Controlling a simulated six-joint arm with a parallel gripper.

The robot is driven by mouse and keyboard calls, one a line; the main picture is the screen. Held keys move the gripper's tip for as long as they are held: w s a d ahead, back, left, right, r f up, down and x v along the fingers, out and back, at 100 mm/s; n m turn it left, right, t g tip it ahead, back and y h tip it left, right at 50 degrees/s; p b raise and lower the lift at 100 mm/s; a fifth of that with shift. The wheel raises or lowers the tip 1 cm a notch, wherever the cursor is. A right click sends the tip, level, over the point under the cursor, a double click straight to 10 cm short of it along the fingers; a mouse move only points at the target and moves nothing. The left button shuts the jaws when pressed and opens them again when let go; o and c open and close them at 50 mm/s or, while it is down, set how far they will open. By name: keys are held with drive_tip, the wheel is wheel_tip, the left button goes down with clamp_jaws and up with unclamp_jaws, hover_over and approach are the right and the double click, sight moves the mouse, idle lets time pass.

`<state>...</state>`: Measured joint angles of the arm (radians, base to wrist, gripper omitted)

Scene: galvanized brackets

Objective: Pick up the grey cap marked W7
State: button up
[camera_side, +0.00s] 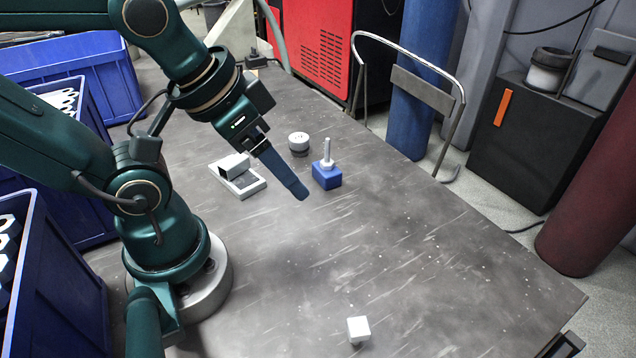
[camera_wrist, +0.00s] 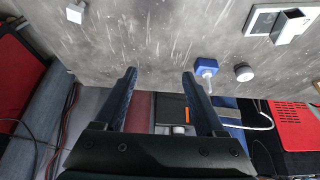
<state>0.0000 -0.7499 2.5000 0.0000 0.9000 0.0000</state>
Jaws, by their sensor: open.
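A round grey cap-like piece (camera_side: 299,138) with a pale top stands on the table beyond my gripper. It also shows in the wrist view (camera_wrist: 243,73), right of the blue block. No W7 mark can be read on it. My gripper (camera_side: 299,192) is open and above the table, with nothing between its fingers. In the wrist view my gripper (camera_wrist: 159,74) shows two blue fingers spread apart, and the round piece lies outside them to the right.
A blue block (camera_side: 326,179) with an upright pale peg stands near the round piece. A grey bracket-like part (camera_side: 257,187) lies left of my gripper. A small white block (camera_side: 358,330) sits at the front. Blue bins (camera_side: 50,290) line the left. The table's right is clear.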

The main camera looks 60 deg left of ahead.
drive_tip(key=s+a+f+m+g+y, duration=0.2)
drive_tip(key=a+f+m+g+y, duration=0.3)
drive_tip(key=a, duration=0.4)
drive_tip(key=m+t+y, duration=0.6)
drive_tip(key=m+y, duration=0.1)
drive_tip(key=m, duration=1.1)
approach(300, 138)
drive_tip(key=shift+a+f, duration=0.5)
drive_tip(key=shift+a, duration=0.2)
drive_tip(key=x, duration=1.2)
drive_tip(key=shift+w+d+f, duration=0.1)
drive_tip(key=shift+w+d, duration=0.05)
drive_tip(key=shift+w, duration=0.05)
clamp_jaws()
